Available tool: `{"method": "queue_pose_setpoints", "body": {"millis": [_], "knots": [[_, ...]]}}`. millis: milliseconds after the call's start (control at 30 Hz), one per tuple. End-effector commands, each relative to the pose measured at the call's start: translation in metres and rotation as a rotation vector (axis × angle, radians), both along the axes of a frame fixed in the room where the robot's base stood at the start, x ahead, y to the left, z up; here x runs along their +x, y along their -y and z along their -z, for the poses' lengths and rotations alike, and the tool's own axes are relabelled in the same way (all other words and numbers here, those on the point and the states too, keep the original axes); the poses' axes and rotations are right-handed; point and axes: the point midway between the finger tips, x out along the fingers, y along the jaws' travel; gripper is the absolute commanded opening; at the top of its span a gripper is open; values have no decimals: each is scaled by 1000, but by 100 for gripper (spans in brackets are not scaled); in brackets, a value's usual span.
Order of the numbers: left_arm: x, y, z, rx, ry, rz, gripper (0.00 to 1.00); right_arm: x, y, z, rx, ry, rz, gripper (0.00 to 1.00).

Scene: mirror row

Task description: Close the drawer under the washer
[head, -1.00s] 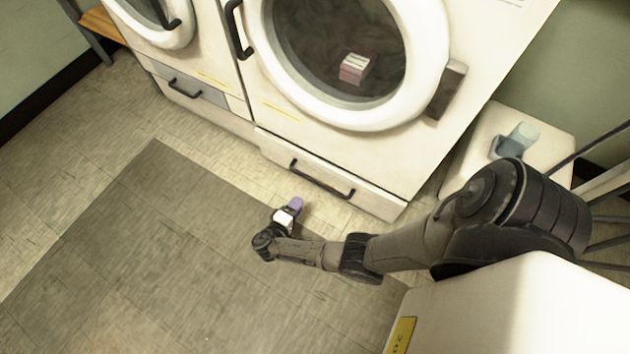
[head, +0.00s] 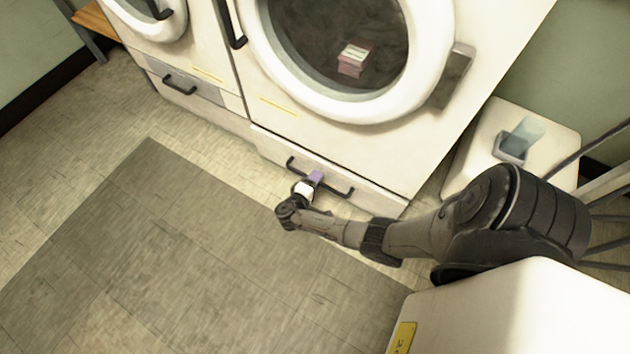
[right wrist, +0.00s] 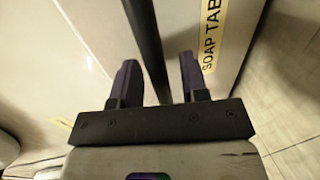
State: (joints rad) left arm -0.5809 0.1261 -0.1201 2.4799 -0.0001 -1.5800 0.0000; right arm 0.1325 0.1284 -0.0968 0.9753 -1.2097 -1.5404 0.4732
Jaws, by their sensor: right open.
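The washer (head: 400,150) is the large cream machine with a round glass door at the top centre in the head view. The drawer (head: 375,193) under it is a low cream front with a dark bar handle (head: 335,190). I cannot tell how far the drawer stands out. My right gripper (head: 316,177) is at the drawer front, over the handle's middle. In the right wrist view its two purple-edged fingers (right wrist: 158,65) are open, and a dark bar (right wrist: 147,35) runs between them. Contact is not clear. My left gripper is not in view.
A second machine with its own handled drawer (head: 195,92) stands to the left. A pink-and-white box (head: 352,60) shows behind the washer's glass. A white stool-like surface (head: 548,143) with a bluish cup (head: 518,140) is at the right. The floor in front is clear.

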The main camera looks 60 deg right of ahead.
Motion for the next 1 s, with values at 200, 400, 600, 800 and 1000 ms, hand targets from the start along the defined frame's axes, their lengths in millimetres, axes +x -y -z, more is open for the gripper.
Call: {"method": "queue_pose_setpoints", "body": {"millis": [200,400,600,800,1000], "knots": [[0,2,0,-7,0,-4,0,0,0,0,0,0,0,41],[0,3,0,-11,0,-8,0,0,0,0,0,0,0,25],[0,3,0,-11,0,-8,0,0,0,0,0,0,0,5],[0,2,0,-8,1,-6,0,0,0,0,0,0,0,0],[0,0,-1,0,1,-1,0,0,0,-1,-1,0,0,0]]}}
